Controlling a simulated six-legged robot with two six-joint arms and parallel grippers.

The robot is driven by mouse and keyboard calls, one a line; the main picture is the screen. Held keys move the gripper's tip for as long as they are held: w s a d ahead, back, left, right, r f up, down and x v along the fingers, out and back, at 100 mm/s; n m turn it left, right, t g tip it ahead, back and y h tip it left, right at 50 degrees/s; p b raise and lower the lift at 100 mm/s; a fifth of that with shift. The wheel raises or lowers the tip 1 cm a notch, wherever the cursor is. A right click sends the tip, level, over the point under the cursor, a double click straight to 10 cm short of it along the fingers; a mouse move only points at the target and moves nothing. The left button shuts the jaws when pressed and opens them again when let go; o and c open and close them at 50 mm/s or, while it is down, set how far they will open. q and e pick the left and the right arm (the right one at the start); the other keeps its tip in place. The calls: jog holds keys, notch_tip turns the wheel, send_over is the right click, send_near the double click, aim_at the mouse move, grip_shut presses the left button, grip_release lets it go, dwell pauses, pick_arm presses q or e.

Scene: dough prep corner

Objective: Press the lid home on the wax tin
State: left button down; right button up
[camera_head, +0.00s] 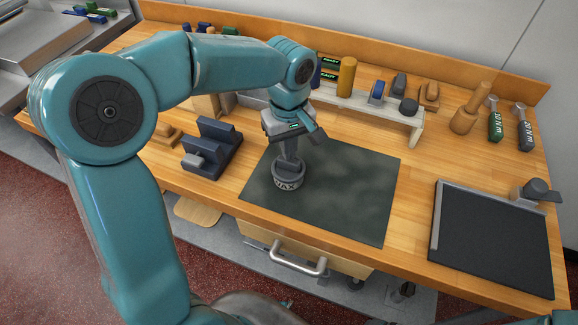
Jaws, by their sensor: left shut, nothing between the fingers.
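The wax tin (288,182) is a small dark grey round tin with "WAX" lettered on its side. It stands upright on the dark green mat (345,205), near the mat's left part. My left gripper (289,162) points down over the tin, its shut fingers at the tin's top with nothing between them. The fingers hide much of the top, so I cannot tell how the lid sits. Only a bit of teal at the bottom right corner may be my right arm; its gripper is out of view.
A dark blue-grey block fixture (212,148) stands left of the mat. A low shelf (415,128) with several small items runs behind it. A wooden mallet-like tool (468,110) and two torque tools stand back right. A dark tray (490,240) lies at right. The mat's right half is clear.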

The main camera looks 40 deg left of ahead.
pick_arm(q)
jog(key=shift+f, duration=0.1)
dwell(0.3)
jog(key=shift+f+b, duration=0.55)
jog(key=shift+f, duration=0.05)
jog(key=shift+r, duration=0.1)
jog(key=shift+r, duration=0.1)
jog(key=shift+r+p, duration=1.3)
jog(key=shift+r, duration=0.1)
notch_tip(320, 180, up, 4)
jog(key=p, duration=0.3)
